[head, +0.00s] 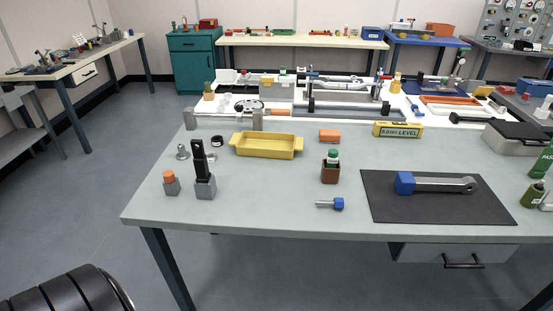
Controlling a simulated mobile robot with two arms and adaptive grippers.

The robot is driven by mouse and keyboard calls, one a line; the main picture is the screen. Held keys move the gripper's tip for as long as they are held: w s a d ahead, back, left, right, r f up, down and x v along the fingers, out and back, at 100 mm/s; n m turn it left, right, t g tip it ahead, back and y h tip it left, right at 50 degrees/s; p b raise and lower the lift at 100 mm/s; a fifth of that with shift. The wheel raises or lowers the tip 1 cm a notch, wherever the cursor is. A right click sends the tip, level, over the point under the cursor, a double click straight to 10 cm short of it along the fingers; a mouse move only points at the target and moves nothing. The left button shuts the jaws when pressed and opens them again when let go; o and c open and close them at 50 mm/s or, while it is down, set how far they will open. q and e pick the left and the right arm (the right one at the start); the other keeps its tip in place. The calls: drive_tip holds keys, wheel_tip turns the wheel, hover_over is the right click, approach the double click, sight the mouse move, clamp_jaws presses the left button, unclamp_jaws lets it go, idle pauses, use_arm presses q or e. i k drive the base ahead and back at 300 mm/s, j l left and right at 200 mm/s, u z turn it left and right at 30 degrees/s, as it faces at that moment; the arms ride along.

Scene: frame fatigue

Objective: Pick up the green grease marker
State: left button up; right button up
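A small green-topped piece with a white band, which looks like the green grease marker (332,154), stands upright in a brown square holder (330,174). The holder is near the middle of the grey workbench (260,205). Only the marker's top shows; its lower part is hidden in the holder. Neither of my grippers shows in the head view.
A yellow tray (266,147) and an orange block (329,136) lie behind the holder. A blue-headed piece (337,203) lies in front. A wrench-like tool (440,184) rests on a dark mat (385,208) at right. Black-and-grey fixtures (204,188) stand at left.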

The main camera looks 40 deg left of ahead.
sight(333, 154)
drive_tip(key=i+u, duration=0.95)
drive_tip(key=u, duration=0.15)
drive_tip(key=i+l, duration=0.3)
drive_tip(key=i+z, duration=0.1)
drive_tip(key=z, duration=0.9)
drive_tip(key=u, duration=1)
